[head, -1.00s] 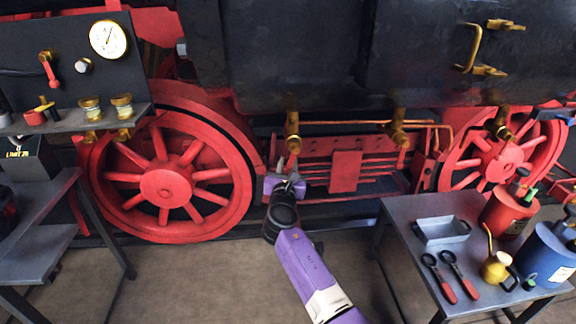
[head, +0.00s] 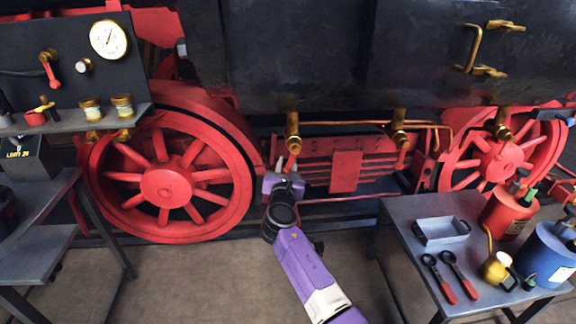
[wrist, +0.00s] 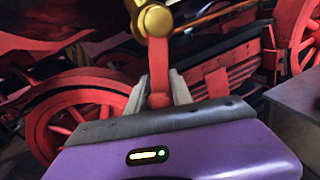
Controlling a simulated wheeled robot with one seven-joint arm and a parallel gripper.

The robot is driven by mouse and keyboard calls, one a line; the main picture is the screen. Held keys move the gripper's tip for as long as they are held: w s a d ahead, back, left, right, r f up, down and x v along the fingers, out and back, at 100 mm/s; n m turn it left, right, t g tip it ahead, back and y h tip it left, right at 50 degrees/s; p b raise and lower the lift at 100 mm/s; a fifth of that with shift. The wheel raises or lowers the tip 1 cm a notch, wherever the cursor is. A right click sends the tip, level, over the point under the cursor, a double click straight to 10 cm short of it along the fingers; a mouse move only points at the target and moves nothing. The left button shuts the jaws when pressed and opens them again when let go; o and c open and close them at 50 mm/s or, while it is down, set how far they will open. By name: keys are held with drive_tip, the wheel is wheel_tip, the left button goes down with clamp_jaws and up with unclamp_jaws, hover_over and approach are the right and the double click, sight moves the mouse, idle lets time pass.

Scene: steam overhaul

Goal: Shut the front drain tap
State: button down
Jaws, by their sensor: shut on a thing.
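The leftmost brass drain tap (head: 292,128) hangs under the black cylinder casing, between the large red wheel and the red frame. Its red lever (wrist: 159,72) hangs down, roughly in line with the tap body. My gripper (head: 286,166) is below this tap, its fingers pointing up. In the wrist view, my gripper (wrist: 160,92) is shut on the lower end of the red lever, one finger on each side. The brass tap body (wrist: 155,18) is just above the fingers. No label shows which tap is the front one.
Two more brass taps, a middle one (head: 398,128) and a right one (head: 502,124), hang along the same edge. A grey table (head: 405,222) with a tray, oil cans and red-handled tools stands right. A gauge panel (head: 78,50) stands left.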

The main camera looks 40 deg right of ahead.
drive_tip(key=w+a+r+m+y+p, duration=0.2)
drive_tip(key=r+m, duration=0.4)
drive_tip(key=m, duration=0.6)
drive_tip(key=shift+w+a+r+y+p, duration=0.25)
drive_tip(key=shift+w+a+y+p, duration=0.2)
drive_tip(key=shift+a+p, duration=0.75)
drive_tip(key=c, duration=1.1)
unclamp_jaws()
drive_tip(key=shift+c, duration=0.2)
drive_tip(key=v, duration=0.7)
drive_tip(key=shift+s+a+b, duration=0.2)
drive_tip(key=shift+s+b, duration=0.1)
drive_tip(key=shift+b, duration=0.05)
drive_tip(key=shift+r, duration=0.1)
